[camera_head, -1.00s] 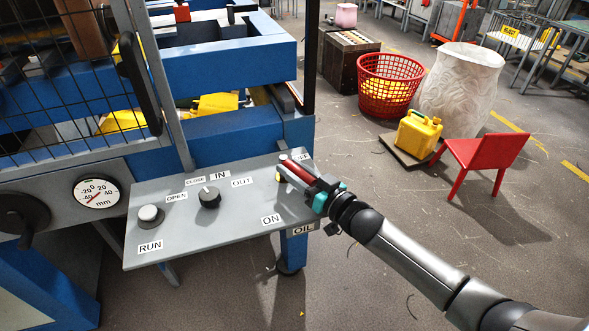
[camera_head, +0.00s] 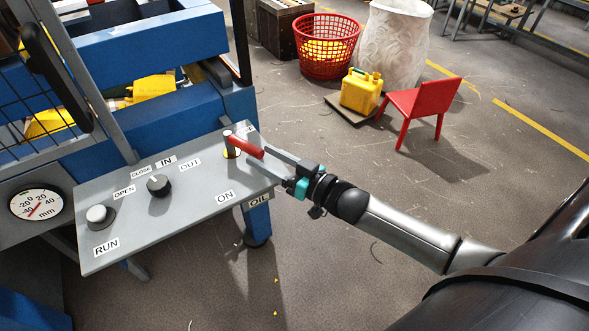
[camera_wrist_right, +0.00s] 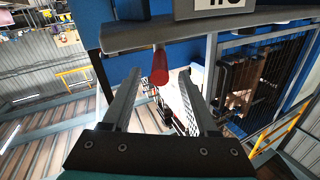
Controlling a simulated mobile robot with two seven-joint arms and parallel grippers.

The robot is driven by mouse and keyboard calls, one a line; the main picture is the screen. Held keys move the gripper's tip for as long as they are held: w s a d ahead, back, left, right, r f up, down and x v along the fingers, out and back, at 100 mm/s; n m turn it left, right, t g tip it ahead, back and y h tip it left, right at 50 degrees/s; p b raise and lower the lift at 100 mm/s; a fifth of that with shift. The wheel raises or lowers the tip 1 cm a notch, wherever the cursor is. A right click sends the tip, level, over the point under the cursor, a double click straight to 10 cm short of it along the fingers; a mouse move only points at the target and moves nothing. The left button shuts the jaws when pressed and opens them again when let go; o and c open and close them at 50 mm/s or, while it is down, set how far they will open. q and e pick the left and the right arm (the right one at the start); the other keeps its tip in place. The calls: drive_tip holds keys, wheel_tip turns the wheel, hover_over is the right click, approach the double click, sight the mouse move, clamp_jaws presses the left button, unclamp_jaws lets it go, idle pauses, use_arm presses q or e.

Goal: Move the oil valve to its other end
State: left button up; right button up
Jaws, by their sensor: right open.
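The oil valve (camera_head: 248,148) is a red handle on a short post at the right end of the grey control panel (camera_head: 180,210). It points right and slightly down in the head view, between the partly hidden label above it and the ON label (camera_head: 225,197). My right gripper (camera_head: 262,160) is open beside the handle's free end. In the right wrist view the red handle (camera_wrist_right: 160,66) shows between the two spread fingers (camera_wrist_right: 160,76), with gaps on both sides. Whether either finger touches it I cannot tell. My left gripper is not in view.
The panel also carries a black IN/OUT knob (camera_head: 158,185) and a RUN button (camera_head: 98,215). A blue machine frame (camera_head: 150,120) stands behind it. A yellow jerry can (camera_head: 361,91), red chair (camera_head: 420,100) and red basket (camera_head: 326,47) stand farther off. Floor right of the panel is clear.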

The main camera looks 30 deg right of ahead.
drive_tip(key=v, duration=0.7)
drive_tip(key=shift+s+p, duration=0.25)
drive_tip(key=shift+p, duration=0.15)
drive_tip(key=shift+d, duration=0.1)
